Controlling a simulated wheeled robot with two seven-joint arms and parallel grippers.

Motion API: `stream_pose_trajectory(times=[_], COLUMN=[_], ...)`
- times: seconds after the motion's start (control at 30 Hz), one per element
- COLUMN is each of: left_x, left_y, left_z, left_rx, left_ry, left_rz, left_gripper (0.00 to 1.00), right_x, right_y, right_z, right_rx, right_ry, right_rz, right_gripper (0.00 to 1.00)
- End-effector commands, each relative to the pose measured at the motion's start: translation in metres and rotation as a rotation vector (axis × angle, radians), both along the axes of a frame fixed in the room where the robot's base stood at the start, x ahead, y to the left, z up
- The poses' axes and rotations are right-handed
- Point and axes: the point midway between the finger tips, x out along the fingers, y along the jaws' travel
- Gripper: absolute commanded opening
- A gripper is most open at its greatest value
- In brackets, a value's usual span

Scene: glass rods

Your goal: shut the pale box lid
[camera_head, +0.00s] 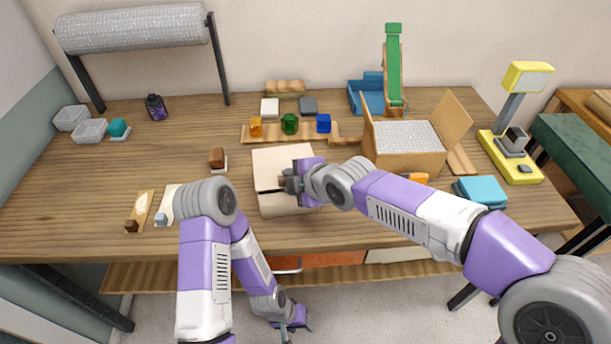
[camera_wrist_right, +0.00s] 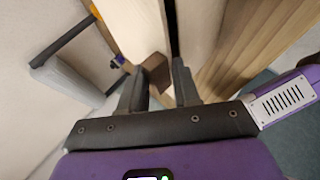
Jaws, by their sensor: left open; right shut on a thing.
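The pale box (camera_head: 268,207) stands near the front middle of the table. Its pale lid (camera_head: 280,158) covers the far part, and a dark gap runs between the lid and the near part. How far the lid stands open is hard to tell. My right gripper (camera_head: 285,184) is at the lid's near edge, shut on a small brown knob (camera_wrist_right: 155,70) that shows between the fingers (camera_wrist_right: 160,92) in the right wrist view. The right hand hides part of the box's right side. My left gripper (camera_head: 290,322) is open, low in front of the table, away from the box.
Behind the box, a wooden strip (camera_head: 270,138) holds orange, green and blue pieces. An open cardboard box (camera_head: 405,160) stands to the right. A brown block (camera_head: 217,157) stands to the left.

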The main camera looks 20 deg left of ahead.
Motion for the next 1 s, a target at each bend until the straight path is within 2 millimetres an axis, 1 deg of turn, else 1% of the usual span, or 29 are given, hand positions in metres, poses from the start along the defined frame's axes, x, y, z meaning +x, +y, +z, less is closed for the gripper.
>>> stream_pose_trajectory(times=[0.03,0.43,0.47,0.5,0.57,0.87,1.0], left_x=[0.0,0.0,0.0,0.0,0.0,0.0,0.0], left_y=[0.0,0.0,0.0,0.0,0.0,0.0,0.0], left_z=[-0.001,-0.001,-0.001,-0.001,-0.001,0.0,0.008], left_rx=[0.0,0.0,0.0,0.0,0.0,0.0,0.0], left_ry=[0.0,0.0,0.0,0.0,0.0,0.0,0.0], left_rz=[0.0,0.0,0.0,0.0,0.0,0.0,0.0], left_gripper=[0.49,0.49,0.49,0.49,0.49,0.49,0.49], right_x=[-0.003,-0.004,-0.004,-0.004,-0.004,-0.003,-0.005], right_y=[0.001,0.001,0.001,0.001,0.001,0.0,-0.006], right_z=[-0.007,-0.01,-0.01,-0.011,-0.011,-0.01,-0.001], right_rx=[-0.005,-0.007,-0.008,-0.008,-0.009,-0.012,-0.011], right_ry=[0.015,0.024,0.024,0.024,0.024,0.023,0.021], right_rz=[0.002,0.002,0.001,0.001,0.002,0.003,0.003], right_gripper=[0.0,0.0,0.33,0.39,0.48,0.49,0.49])
